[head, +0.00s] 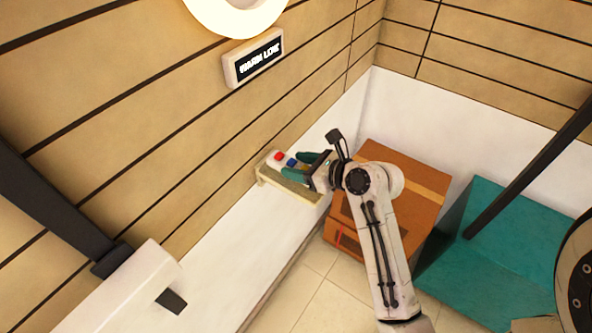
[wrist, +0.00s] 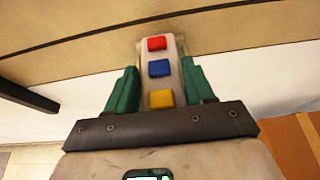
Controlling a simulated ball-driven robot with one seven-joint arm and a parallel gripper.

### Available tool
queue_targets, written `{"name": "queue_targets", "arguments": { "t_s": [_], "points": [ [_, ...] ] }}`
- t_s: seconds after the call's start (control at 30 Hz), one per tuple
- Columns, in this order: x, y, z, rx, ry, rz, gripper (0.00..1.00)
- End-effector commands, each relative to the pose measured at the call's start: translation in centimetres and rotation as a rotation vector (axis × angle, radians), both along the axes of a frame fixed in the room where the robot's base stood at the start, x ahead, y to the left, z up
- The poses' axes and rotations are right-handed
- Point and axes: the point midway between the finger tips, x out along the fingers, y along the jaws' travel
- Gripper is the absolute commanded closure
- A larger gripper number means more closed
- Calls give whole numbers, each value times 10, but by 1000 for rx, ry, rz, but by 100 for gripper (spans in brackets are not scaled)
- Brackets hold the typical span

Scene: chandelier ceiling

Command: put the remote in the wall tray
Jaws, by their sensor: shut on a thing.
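The remote (head: 279,157) is a white bar with red, blue and yellow buttons. It also shows in the wrist view (wrist: 158,84), between the two green fingers of my gripper (head: 298,166). My gripper is shut on the remote's near part, and its far end points toward the wall. The remote and fingertips are over the tray in the head view. I cannot tell whether the remote touches the tray floor. The fingers and wrist hide part of the tray's right end.
A brown cardboard box (head: 415,178) stands on the floor right of the tray. A teal block-like piece (head: 500,235) is farther right. A sign (head: 253,58) and a round lamp (head: 235,12) are on the wall above. Tiled floor (head: 330,300) shows below.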

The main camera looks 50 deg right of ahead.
Motion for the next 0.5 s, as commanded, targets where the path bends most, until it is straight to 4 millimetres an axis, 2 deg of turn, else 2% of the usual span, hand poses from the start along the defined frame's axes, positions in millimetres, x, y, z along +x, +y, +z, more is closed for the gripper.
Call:
{"name": "queue_targets", "arguments": {
  "t_s": [0.03, 0.2, 0.5],
  "points": [
    [-1, -1, -10, -1, -2, -3, 88],
    [-4, -1, -25, -3, -1, -6, 88],
    [-6, 0, -27, -1, 0, -7, 88]
  ]
}}
